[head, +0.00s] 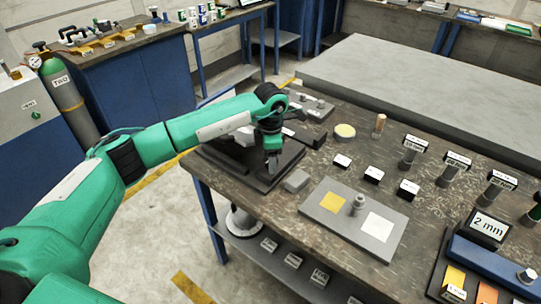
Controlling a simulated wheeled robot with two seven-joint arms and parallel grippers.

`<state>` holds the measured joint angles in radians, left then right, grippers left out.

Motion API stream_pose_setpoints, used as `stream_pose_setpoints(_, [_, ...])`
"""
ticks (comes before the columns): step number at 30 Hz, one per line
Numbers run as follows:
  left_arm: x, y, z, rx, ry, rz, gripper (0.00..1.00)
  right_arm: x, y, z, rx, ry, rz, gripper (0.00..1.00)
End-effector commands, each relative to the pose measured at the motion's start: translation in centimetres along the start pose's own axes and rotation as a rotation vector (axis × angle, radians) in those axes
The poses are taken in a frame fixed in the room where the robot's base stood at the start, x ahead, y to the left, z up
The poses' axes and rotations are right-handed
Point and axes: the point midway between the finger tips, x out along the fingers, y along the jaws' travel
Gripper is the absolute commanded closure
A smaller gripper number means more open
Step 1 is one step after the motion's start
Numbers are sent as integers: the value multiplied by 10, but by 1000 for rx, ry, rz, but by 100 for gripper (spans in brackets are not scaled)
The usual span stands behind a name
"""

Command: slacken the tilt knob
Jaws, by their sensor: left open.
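My left gripper (272,165) points down at the left end of the workbench, over a dark flat base (268,183). Its fingers are small in the picture, and no object shows between them. A dark device partly shows behind my green wrist and forearm. I cannot make out the tilt knob; it may be hidden behind the wrist, or too small to tell. Whether the fingertips touch anything is unclear. My right gripper is not in view.
A grey plate (325,210) with yellow and white squares and a metal post (357,204) lies right of the base. Several labelled posts stand farther right, near a "2 mm" display (487,226). A grey table (420,85) stands behind.

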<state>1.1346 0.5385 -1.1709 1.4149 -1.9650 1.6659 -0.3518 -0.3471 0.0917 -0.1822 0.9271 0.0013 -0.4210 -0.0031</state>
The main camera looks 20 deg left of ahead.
Motion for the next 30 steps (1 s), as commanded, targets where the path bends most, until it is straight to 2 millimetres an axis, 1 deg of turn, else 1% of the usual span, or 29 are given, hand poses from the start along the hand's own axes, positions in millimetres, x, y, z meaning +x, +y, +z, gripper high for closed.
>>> stream_pose_setpoints(1, [0, 0, 0, 0, 0, 0, 42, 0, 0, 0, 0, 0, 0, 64])
stream_pose_setpoints(7, [0, 0, 0, 0, 0, 0, 81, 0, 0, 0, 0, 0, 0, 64])
stream_pose_setpoints(8, [0, 0, 0, 0, 0, 0, 83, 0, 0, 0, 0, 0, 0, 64])
stream_pose_setpoints(14, [0, 0, 0, -12, 0, 0, 83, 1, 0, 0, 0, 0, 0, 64])
stream_pose_setpoints(20, [0, 0, 0, -78, 0, 0, 83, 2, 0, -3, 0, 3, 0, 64])
stream_pose_setpoints(28, [1, 0, 0, -280, 0, 1, 83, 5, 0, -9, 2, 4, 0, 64])
stream_pose_setpoints(30, [1, 0, 0, -346, 0, 1, 83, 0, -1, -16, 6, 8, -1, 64])
